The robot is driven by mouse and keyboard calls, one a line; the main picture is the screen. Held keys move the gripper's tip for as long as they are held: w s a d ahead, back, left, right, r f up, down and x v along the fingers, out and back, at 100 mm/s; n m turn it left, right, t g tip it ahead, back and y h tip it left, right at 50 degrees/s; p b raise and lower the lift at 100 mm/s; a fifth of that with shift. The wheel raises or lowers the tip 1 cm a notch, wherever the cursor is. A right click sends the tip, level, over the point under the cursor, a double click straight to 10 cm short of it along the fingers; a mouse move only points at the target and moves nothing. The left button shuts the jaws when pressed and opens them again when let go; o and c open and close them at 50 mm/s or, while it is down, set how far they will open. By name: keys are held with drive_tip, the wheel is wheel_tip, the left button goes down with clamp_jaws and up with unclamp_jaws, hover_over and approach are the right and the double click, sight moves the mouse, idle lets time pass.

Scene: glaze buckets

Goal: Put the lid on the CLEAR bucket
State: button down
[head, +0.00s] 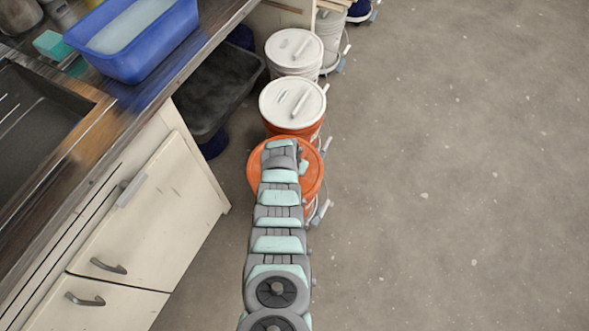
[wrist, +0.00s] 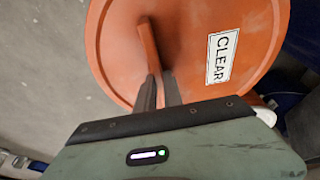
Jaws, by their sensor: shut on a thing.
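An orange round lid (wrist: 190,40) with a raised bar handle (wrist: 148,42) and a white label (wrist: 221,57) reading CLEAR fills much of the wrist view. My gripper (wrist: 158,84) has its two dark fingers closed on the handle's near end. In the head view the orange lid (head: 256,170) shows under my arm, at the near end of a row of buckets. My arm hides its middle and my fingers there. What is beneath the lid is mostly hidden, so I cannot tell whether it rests on a bucket or is held above one.
An orange bucket with a white lid (head: 288,106) stands just beyond, then a white-lidded bucket (head: 290,48). A dark bin (head: 215,90), the counter (head: 150,100) with a blue tub (head: 130,65), and white cabinets (head: 140,235) are to the left. The floor to the right is clear.

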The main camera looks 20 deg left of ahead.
drive_tip(key=c, duration=1.4)
unclamp_jaws()
drive_tip(key=shift+o, duration=0.4)
drive_tip(key=o, duration=0.4)
drive_tip(key=shift+r+p, duration=2.35)
drive_tip(key=shift+r, duration=0.35)
drive_tip(key=shift+r+p, duration=0.7)
drive_tip(key=shift+r, duration=0.2)
